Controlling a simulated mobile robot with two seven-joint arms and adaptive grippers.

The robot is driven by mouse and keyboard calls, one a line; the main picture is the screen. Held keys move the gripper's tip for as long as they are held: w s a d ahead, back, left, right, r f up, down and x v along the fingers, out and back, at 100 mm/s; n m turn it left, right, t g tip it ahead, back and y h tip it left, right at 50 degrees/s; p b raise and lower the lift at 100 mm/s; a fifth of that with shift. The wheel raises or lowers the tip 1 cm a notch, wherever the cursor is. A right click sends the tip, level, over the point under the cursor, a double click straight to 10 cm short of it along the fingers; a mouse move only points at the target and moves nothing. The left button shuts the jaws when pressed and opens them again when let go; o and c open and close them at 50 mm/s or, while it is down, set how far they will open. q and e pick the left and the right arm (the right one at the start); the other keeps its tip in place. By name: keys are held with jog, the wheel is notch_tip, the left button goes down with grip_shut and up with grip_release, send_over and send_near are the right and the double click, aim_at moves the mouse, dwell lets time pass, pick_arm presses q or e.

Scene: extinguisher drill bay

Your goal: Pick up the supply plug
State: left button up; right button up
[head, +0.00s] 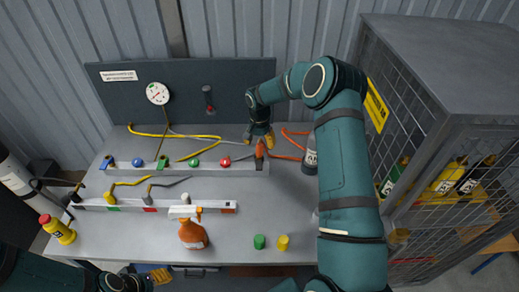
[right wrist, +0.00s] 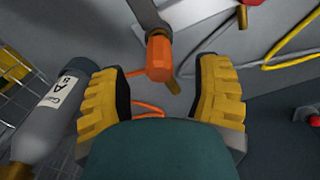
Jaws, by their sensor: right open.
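An orange plug with a brass tip (right wrist: 158,55) shows in the right wrist view, ahead of and between my right gripper's fingertips (right wrist: 160,92); I take it as the supply plug. In the head view the orange plug (head: 259,150) is at the right end of the back rail, just below my right gripper (head: 260,134). The yellow fingers are spread, with a gap on both sides of the plug, and hold nothing. My left gripper (head: 150,278) is partly in view at the bottom left edge; its jaws are unclear.
The back rail (head: 125,166) and front rail (head: 165,208) carry coloured fittings and hoses. An orange hose (head: 294,143) and a grey bottle (head: 310,158) lie to the right. A spray bottle (head: 192,234) stands in front. A mesh cage (head: 445,160) borders the right side.

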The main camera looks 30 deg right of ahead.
aim_at(260, 150)
notch_tip(260, 150, down, 4)
jog(key=shift+d+f, duration=0.1)
jog(key=shift+f, duration=0.1)
grip_shut()
